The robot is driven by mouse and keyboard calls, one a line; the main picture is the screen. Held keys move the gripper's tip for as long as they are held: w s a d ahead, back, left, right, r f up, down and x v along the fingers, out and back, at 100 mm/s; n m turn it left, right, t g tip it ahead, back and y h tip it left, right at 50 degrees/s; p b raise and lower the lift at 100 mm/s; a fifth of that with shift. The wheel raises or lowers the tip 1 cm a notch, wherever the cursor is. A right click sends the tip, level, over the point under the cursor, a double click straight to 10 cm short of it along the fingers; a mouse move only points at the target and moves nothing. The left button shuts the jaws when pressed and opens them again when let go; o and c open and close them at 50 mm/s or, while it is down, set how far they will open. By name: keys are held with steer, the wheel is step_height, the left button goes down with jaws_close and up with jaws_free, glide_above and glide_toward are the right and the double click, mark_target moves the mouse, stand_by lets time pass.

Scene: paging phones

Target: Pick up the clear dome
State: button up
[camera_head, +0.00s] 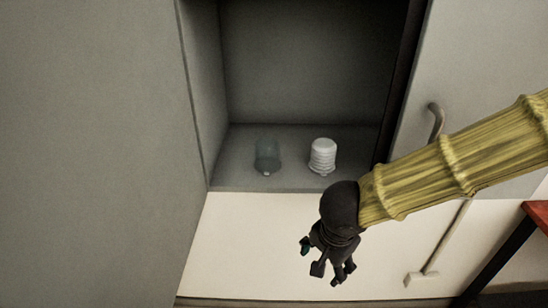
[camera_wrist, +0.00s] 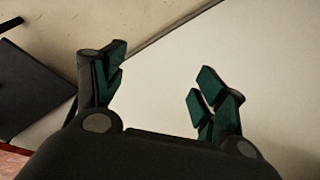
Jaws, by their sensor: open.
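A clear, bluish-grey see-through dome (camera_head: 267,155) stands on the floor of an open grey compartment, left of centre in the head view. My gripper (camera_head: 322,260) hangs in front of and below the compartment's front edge, to the right of the dome and apart from it. In the wrist view my gripper (camera_wrist: 162,92) is open, its green-padded fingers spread with nothing between them. The dome is not in the wrist view.
A white ribbed dome (camera_head: 322,155) stands just right of the clear one. The compartment (camera_head: 300,60) has a side wall close on the left. A door with a handle (camera_head: 436,120) is at right. A red-topped table (camera_head: 538,215) shows at far right.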

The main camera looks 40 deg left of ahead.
steer(key=s+a+r+n+g+y, duration=0.1)
steer(key=s+a+r, duration=0.3)
steer(key=r, duration=0.3)
steer(key=s+a+r, duration=0.5)
steer(key=r, duration=0.2)
steer(key=n+t+p, duration=0.2)
steer(key=n+p, duration=0.3)
steer(key=n, duration=0.3)
glide_toward(267, 145)
step_height(267, 145, down, 2)
steer(key=shift+t, duration=0.3)
steer(key=x, duration=0.3)
steer(key=p+x, duration=0.1)
steer(key=x, duration=0.1)
steer(key=shift+s+a+f, duration=0.15)
steer(key=shift+a+f, duration=0.05)
steer(key=shift+a, duration=0.1)
steer(key=shift+w+f+p, duration=0.3)
steer(key=shift+f+p, duration=0.1)
steer(key=shift+f, duration=0.1)
steer(key=shift+p+x, duration=0.55)
steer(key=shift+x, duration=1.6)
steer(key=shift+w+a+r, duration=0.1)
steer(key=c, duration=1.1)
